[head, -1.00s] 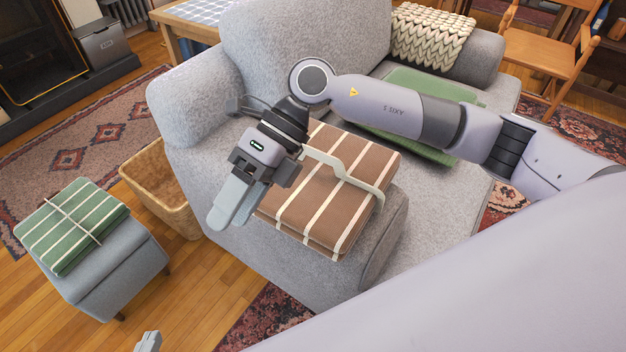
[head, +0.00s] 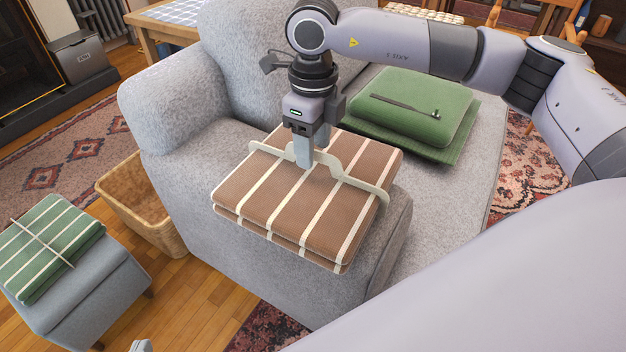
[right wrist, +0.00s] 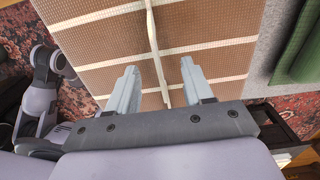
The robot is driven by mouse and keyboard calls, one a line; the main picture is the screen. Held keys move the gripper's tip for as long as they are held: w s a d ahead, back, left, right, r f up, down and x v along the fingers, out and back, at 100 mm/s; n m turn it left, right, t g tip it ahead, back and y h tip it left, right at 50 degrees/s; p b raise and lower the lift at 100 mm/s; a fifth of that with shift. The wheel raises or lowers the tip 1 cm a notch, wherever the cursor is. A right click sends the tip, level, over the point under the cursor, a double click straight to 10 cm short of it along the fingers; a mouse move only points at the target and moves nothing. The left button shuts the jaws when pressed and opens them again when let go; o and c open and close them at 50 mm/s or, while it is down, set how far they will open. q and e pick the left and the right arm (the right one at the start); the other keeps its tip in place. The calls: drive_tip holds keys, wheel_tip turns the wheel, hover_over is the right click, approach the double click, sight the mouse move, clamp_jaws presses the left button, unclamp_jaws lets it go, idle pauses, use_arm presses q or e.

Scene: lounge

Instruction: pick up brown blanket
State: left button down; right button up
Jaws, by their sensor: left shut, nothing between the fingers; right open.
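The brown blanket (head: 262,200) is folded, with cream stripes, and lies flat on the near arm of the grey sofa. A cream strap with a raised handle (head: 352,180) runs across its top. My right gripper (head: 303,160) points down over the blanket at the strap. In the right wrist view its two fingers (right wrist: 159,68) are apart, with the strap (right wrist: 157,50) between them and the striped blanket (right wrist: 100,42) beyond. Whether the fingers touch it I cannot tell. Only the tip of my left gripper (head: 142,346) shows at the bottom edge, shut and away from the blanket.
A green cushion (head: 410,105) lies on the sofa seat (head: 440,190). A green striped blanket (head: 45,250) with a strap sits on a grey stool (head: 95,295) at left. A wicker basket (head: 140,205) stands between stool and sofa. Wooden floor (head: 195,300) is free in front.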

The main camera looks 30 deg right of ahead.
sight(313, 172)
wheel_tip(313, 172, down, 3)
drive_tip(key=shift+r, duration=0.1)
clamp_jaws()
drive_tip(key=shift+r, duration=0.1)
drive_tip(key=shift+r, duration=0.1)
idle(1.1)
